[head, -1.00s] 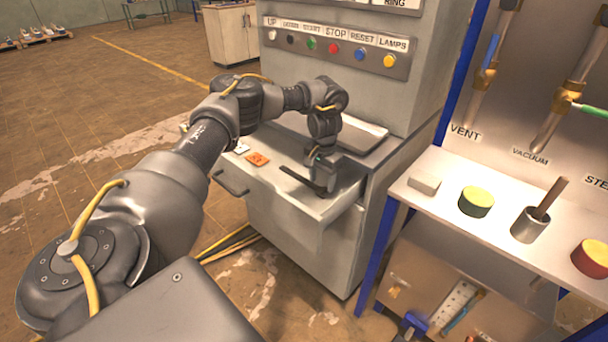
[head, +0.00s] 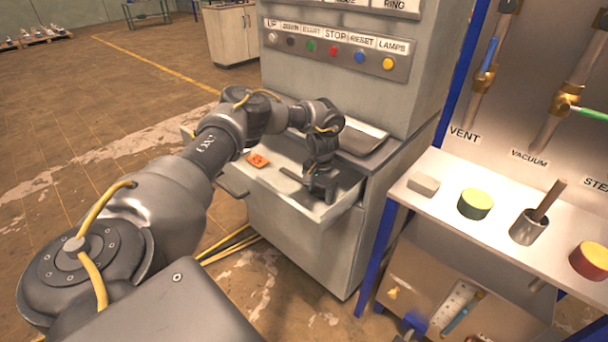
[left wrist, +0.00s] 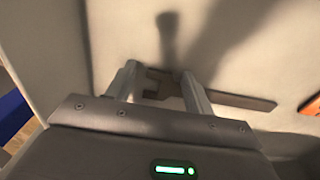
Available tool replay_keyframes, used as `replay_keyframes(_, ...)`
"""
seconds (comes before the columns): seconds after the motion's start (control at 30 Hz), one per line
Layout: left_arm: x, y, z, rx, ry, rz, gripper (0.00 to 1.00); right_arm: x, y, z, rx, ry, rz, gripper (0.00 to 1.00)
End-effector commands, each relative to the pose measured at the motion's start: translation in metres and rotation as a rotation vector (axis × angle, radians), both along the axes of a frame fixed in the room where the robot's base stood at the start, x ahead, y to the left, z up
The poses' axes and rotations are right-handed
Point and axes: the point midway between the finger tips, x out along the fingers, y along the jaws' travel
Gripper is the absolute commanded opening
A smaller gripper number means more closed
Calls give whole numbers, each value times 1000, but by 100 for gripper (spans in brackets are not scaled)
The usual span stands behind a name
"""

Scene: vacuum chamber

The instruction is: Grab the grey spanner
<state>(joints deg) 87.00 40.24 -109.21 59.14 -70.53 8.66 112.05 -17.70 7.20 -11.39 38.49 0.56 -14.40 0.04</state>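The grey spanner (left wrist: 240,99) lies flat on the floor of the open drawer (head: 285,201). In the left wrist view its jaw end is between my two fingers and its handle runs off to the right. In the head view only a bit of its handle (head: 290,174) shows to the left of my gripper; the rest is hidden. My left gripper (head: 322,194) is down in the drawer over the spanner's jaw end. In the left wrist view the fingers (left wrist: 160,86) stand apart, with the right one in front of the spanner. My right gripper is not in view.
An orange tag (head: 257,160) lies in the drawer beyond the handle end. The cabinet's button panel (head: 335,48) rises behind the drawer. A white shelf (head: 442,211) at right holds a light block (head: 423,184), a green-yellow tin (head: 475,204), a metal cup (head: 528,227) and a red-yellow tin (head: 592,260).

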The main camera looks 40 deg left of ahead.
Motion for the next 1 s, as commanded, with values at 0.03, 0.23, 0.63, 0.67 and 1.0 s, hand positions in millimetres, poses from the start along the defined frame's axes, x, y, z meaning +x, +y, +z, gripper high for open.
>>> replay_keyframes(0.03, 0, 0, 0, 0, 0, 0, 45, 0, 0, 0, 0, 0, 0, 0)
replay_keyframes(0.23, 0, 0, 0, 0, 0, 0, 19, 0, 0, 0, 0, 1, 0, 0)
replay_keyframes(0.63, 0, 0, 0, 0, -1, 0, 1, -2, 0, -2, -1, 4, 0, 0)
replay_keyframes(0.67, 0, 0, 1, 0, -1, -1, 1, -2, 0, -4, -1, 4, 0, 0)
replay_keyframes(1.0, 2, 0, 64, -1, -5, -1, 1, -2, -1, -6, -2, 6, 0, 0)
